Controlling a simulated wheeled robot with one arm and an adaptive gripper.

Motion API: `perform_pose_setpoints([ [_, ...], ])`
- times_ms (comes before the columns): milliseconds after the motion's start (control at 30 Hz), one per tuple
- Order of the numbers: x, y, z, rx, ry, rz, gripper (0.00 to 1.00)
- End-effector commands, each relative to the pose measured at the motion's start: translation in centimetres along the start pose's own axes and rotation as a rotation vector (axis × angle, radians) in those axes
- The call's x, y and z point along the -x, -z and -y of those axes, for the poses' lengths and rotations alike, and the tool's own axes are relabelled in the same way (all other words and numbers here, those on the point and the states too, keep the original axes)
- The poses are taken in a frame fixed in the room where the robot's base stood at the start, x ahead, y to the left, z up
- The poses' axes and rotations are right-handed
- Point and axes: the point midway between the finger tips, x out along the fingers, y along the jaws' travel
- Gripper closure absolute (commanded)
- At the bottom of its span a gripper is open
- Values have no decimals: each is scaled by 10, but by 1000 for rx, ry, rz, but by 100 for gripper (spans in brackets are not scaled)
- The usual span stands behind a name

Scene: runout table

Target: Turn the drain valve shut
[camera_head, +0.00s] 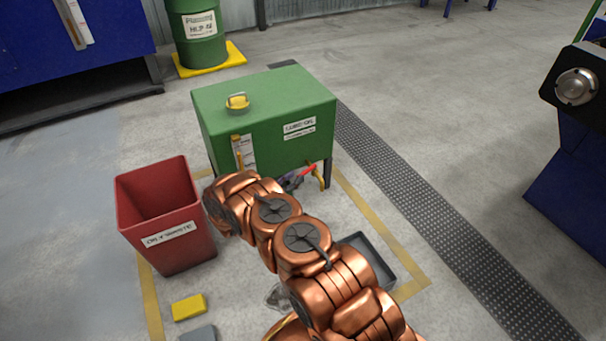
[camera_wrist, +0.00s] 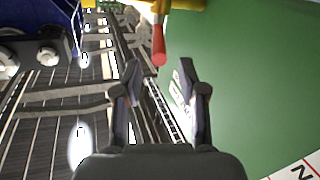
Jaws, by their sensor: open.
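The drain valve has a red lever (camera_head: 307,171) at the lower front of the green tank (camera_head: 262,92), near a yellow pipe (camera_head: 321,177). In the wrist view the red lever (camera_wrist: 158,45) hangs from a yellow valve body (camera_wrist: 172,4) and points toward my gripper. My gripper (camera_wrist: 161,82) is open and empty. Its fingertips are just short of the lever's end, which lies between them in the picture; I see no contact. In the head view my gripper (camera_head: 290,183) is small and partly hidden by my copper arm beside the lever.
A red bin (camera_head: 165,212) stands left of the tank. A dark tray (camera_head: 372,258) lies on the floor behind my arm. A yellow block (camera_head: 189,307) lies at the front.

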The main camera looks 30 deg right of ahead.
Motion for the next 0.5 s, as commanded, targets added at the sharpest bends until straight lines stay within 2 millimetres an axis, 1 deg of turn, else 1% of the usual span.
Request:
perform_pose_setpoints([
  [33,0,-10,-2,6,-10,-7,59],
  [100,1,-14,-5,12,-18,-13,59],
  [167,1,-16,-6,14,-22,-16,59],
  [267,-5,-16,-6,15,-24,-18,59],
  [367,-16,-16,-5,15,-22,-19,59],
  [500,-37,-15,-6,14,-22,-19,59],
])
